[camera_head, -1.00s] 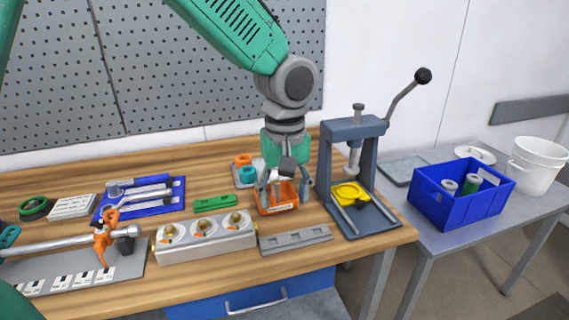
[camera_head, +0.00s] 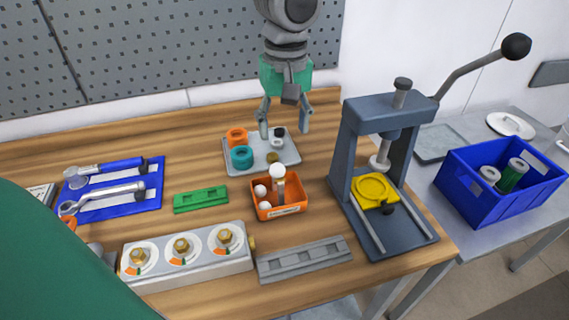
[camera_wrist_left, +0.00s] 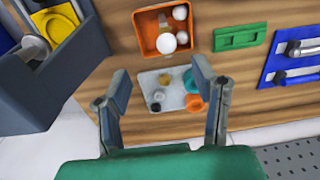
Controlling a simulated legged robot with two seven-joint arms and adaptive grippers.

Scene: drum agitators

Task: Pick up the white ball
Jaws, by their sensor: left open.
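Several white balls (camera_head: 278,171) are in an orange bin (camera_head: 281,212) on the wooden table. One ball sits higher than the others, seemingly on top of something brownish in the bin. The balls (camera_wrist_left: 166,42) and the bin (camera_wrist_left: 139,38) also show at the top of the left wrist view. My left gripper (camera_head: 284,128) is open and empty, pointing down over the grey tray behind the bin. Its two fingers (camera_wrist_left: 162,80) frame that tray in the left wrist view, with the bin beyond them. My right gripper is not in view.
The grey tray (camera_head: 288,157) holds orange and teal rings and small parts. A dark press (camera_head: 352,150) stands close on the bin's right. A green block (camera_head: 201,199), a blue tool mat (camera_head: 147,200), a white gauge box (camera_head: 190,270) and a grey rail (camera_head: 304,258) surround the bin.

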